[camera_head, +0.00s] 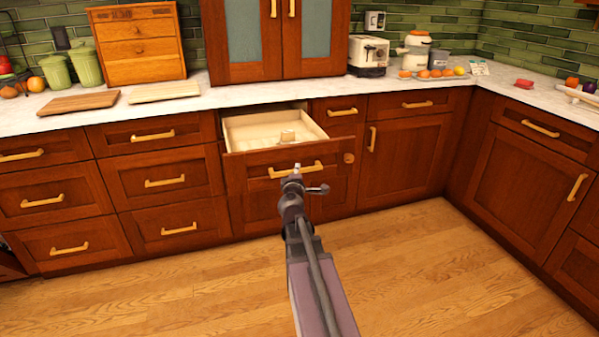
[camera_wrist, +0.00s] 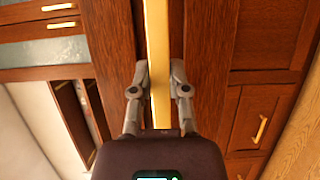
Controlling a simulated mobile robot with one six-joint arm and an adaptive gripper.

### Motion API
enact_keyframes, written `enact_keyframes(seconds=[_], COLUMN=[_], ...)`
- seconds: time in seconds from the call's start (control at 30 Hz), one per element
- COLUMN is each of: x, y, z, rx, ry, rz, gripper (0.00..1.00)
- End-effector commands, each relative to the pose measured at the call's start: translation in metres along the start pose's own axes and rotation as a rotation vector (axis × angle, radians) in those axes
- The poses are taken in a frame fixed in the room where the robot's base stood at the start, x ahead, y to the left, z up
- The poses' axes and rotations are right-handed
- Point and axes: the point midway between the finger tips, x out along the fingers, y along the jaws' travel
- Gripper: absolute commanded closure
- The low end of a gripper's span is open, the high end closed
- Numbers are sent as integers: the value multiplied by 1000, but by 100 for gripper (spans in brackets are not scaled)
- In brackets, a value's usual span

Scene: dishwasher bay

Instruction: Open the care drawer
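The care drawer (camera_head: 248,161) is the top drawer in the middle of the lower cabinets, below the glass-door cupboard. It stands pulled out, and its pale interior (camera_head: 258,130) shows, with a small light object (camera_head: 287,136) inside. Its front carries a brass bar handle (camera_head: 282,171). My gripper (camera_head: 297,172) is at this handle. In the wrist view my gripper (camera_wrist: 159,75) has one finger on each side of the handle (camera_wrist: 158,40) and looks shut on it. The exact finger contact is hard to see.
Closed drawers (camera_head: 165,182) stand to the left and a closed cabinet door (camera_head: 402,155) to the right. The counter (camera_head: 222,94) above holds cutting boards (camera_head: 80,102) and a toaster (camera_head: 368,55). The wood floor (camera_head: 430,270) in front is clear.

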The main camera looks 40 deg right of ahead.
Motion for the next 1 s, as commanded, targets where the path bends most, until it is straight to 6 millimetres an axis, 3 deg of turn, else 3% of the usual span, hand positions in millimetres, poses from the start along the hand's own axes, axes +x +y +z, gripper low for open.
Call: enact_keyframes(seconds=[0.03,0.13,0.63,1.0], x=[0,1,-3,-44], y=[0,0,0,0], z=[-1,0,2,3], rx=[-1,-1,0,0], ry=[6,5,2,1], rz=[0,0,0,0], gripper=[73,43,43,43])
